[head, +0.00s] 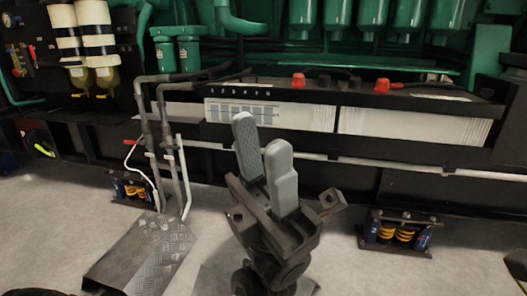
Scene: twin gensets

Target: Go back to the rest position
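My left gripper (262,152) is in the middle of the head view, pointing up and forward. Its two grey finger pads stand a little apart with nothing visible between them. It is in front of the genset frame (365,172), and I see no contact with it. My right gripper is not in view.
The green genset (400,58) fills the back, with a black battery tray (270,118) low along its front. A tread-plate step (150,250) stands at the lower left below bent pipes (165,140). Spring mounts (398,233) sit under the frame. Pale floor (60,220) is open at left.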

